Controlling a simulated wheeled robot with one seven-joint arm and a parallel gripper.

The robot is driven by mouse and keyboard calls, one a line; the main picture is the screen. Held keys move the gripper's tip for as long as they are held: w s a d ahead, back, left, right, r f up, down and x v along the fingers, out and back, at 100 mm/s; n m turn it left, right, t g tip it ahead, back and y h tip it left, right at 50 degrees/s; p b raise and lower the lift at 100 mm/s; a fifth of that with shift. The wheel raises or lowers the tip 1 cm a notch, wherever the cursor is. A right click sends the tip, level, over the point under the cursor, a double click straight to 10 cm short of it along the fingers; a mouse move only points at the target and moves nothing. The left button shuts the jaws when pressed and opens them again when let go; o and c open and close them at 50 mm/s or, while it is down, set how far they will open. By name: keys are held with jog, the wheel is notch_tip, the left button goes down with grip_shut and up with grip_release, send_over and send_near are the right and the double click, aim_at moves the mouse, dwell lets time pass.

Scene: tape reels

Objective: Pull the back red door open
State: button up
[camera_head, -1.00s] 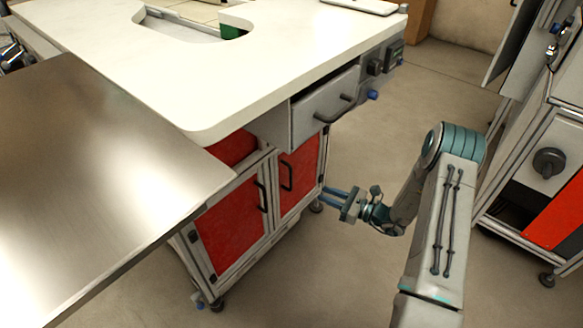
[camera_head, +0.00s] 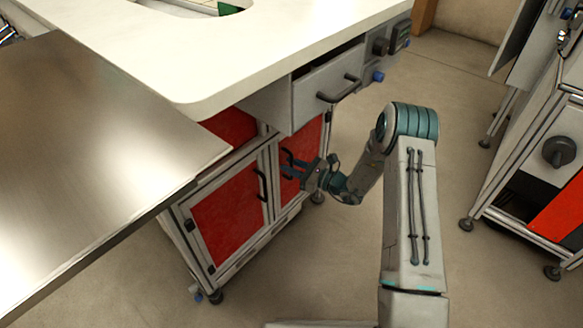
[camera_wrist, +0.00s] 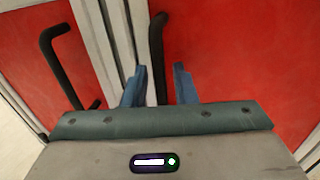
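The back red door (camera_head: 312,139) is the farther, right-hand door of the cabinet under the white worktop, and it looks shut. In the wrist view this door (camera_wrist: 240,55) fills the right side. Its black bar handle (camera_wrist: 157,48) stands upright and appears between my two blue fingers, nearer the left one. My gripper (camera_head: 287,163) is at this door's handle, partly covering it in the head view. The fingers (camera_wrist: 160,75) are open, with a gap on each side of the handle. Whether the handle lies fully within their depth is unclear.
The front red door (camera_head: 228,215) with its black handle (camera_head: 262,184) is beside it on the left. A grey drawer (camera_head: 318,92) with a protruding handle juts out above. A metal table (camera_head: 90,150) is at left. Open floor lies between the cabinet and a right-hand cart (camera_head: 520,215).

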jog(key=shift+a, duration=0.1)
grip_shut()
